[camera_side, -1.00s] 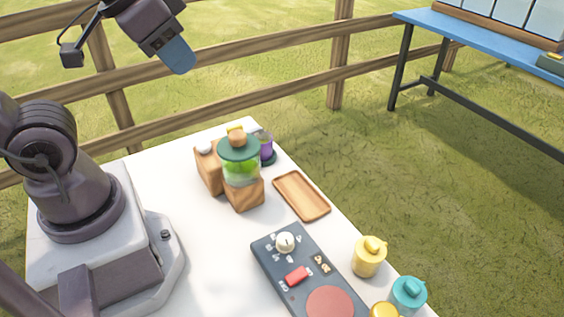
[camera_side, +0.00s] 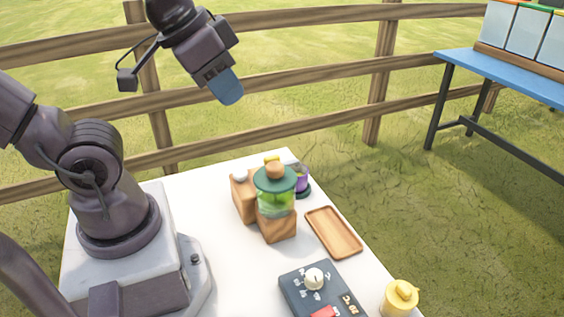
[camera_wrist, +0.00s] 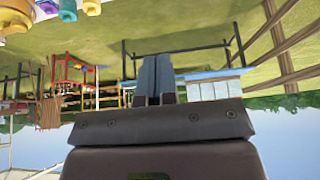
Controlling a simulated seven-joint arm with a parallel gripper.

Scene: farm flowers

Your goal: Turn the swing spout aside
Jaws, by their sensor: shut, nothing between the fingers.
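My gripper (camera_side: 228,90) is high above the far end of the white table, up and to the left of the green-lidded jar, touching nothing. Its blue fingers (camera_wrist: 153,79) are together with nothing between them in the wrist view. The clear jar with green contents (camera_side: 276,200) stands on a wooden block base (camera_side: 277,226) in the side view. A wooden block with a pale round top (camera_side: 240,176) stands beside it on the left. I cannot make out a swing spout for certain in either view.
A wooden tray (camera_side: 334,232) lies right of the jar, with a purple cup (camera_side: 301,180) behind. A dark control panel (camera_side: 298,293) and a yellow pot (camera_side: 400,299) are nearer. A wooden fence (camera_side: 300,75) runs behind. A blue bench (camera_side: 500,72) stands far right.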

